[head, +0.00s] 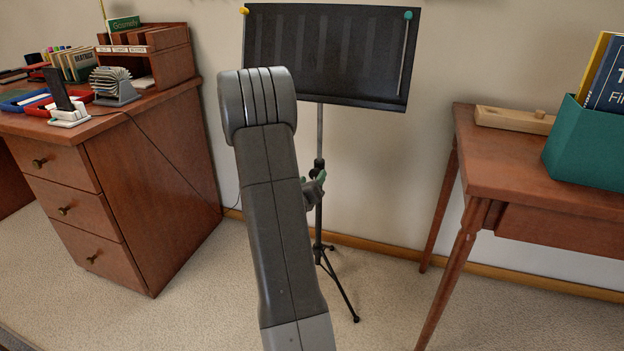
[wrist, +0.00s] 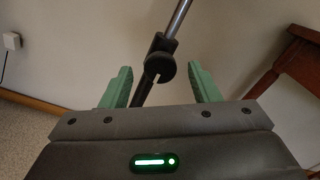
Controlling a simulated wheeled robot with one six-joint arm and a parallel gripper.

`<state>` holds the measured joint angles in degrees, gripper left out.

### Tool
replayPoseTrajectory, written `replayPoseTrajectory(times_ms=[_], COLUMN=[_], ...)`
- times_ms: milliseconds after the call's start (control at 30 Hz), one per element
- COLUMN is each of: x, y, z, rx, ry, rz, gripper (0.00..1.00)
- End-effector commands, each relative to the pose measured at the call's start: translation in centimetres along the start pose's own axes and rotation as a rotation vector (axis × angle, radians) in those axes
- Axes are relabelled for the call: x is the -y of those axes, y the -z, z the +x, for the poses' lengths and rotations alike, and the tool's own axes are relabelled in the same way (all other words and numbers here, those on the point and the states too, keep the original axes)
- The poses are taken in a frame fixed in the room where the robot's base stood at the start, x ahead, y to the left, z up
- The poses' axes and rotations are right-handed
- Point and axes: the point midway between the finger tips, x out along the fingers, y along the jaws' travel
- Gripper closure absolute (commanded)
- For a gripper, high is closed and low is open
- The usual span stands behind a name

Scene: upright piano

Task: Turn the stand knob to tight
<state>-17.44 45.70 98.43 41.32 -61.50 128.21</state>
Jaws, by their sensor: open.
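A black music stand (head: 325,55) stands between the two desks, on a tripod base with a thin grey pole. There is a clear gap on both sides, and neither finger seems to touch the knob. In the head view my gripper (head: 314,186) is beside the pole, partly hidden behind my arm.
A wooden drawer desk (head: 175,150) with a phone, card file and organiser stands at left. A wooden table (head: 545,185) with a teal box (head: 585,150) stands at right. A wall socket (wrist: 12,41) shows in the wrist view. Carpet is open around the tripod.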

Motion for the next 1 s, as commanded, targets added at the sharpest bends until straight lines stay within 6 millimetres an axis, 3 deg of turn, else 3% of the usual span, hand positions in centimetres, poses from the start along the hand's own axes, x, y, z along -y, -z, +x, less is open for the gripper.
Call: replayPoseTrajectory(times_ms=[500, 700, 1000], x=[0.0, 0.0, 0.0], y=[-0.1, 0.0, 0.0], z=[-10.8, -12.6, -12.9], rx=[-0.001, -0.001, -0.001], ry=[-0.004, -0.002, 0.000], rz=[-0.002, -0.001, -0.001], gripper=[0.44, 0.44, 0.44])
